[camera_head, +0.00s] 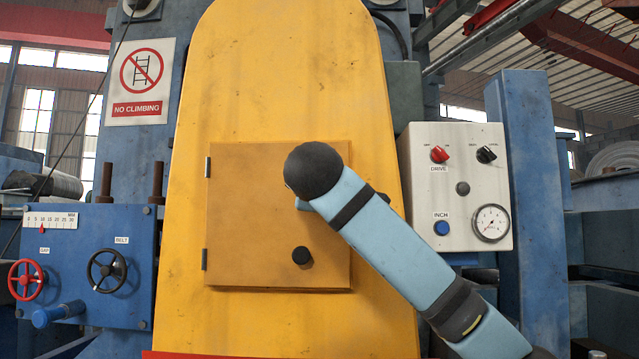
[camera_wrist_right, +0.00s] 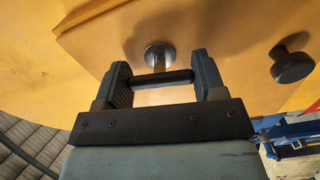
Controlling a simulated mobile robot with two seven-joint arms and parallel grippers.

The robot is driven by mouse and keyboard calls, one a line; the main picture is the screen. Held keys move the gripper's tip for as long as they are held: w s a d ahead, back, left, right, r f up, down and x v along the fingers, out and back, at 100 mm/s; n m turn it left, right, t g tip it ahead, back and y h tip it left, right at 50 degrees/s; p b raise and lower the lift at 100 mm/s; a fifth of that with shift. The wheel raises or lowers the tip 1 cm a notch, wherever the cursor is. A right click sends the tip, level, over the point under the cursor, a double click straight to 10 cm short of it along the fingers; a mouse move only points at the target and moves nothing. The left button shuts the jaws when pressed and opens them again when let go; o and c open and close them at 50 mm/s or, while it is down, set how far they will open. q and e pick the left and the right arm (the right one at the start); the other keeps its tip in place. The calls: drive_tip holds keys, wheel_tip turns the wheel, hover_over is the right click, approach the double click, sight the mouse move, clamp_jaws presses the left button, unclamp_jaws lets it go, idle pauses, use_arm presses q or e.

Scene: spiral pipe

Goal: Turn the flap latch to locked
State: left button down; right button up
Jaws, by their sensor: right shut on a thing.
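The flap (camera_head: 250,220) is a square orange-yellow panel, closed against the yellow machine guard, with hinges on its left edge. A round black knob (camera_head: 302,256) sticks out of its lower right part; it also shows in the right wrist view (camera_wrist_right: 292,65). The flap latch (camera_wrist_right: 158,54) has a round silver base on the flap and a dark crossbar. My right gripper (camera_wrist_right: 163,79) is shut on this crossbar, one finger at each end. In the head view my right arm hides the latch and the fingers. My left gripper is not in view.
A grey control box (camera_head: 458,185) with switches and a gauge is right of the guard. A blue box (camera_head: 90,265) with a red and a black handwheel is at left. A no-climbing sign (camera_head: 139,82) hangs above it. The space before the flap's left half is clear.

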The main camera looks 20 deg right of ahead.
drive_tip(key=shift+n, duration=0.8)
drive_tip(key=o, duration=0.9)
drive_tip(key=shift+a, duration=0.1)
drive_tip(key=shift+s, duration=0.15)
drive_tip(key=b+v, duration=0.6)
drive_tip(key=v, duration=0.7)
drive_tip(key=shift+s+a, duration=0.1)
drive_tip(key=shift+s, duration=0.15)
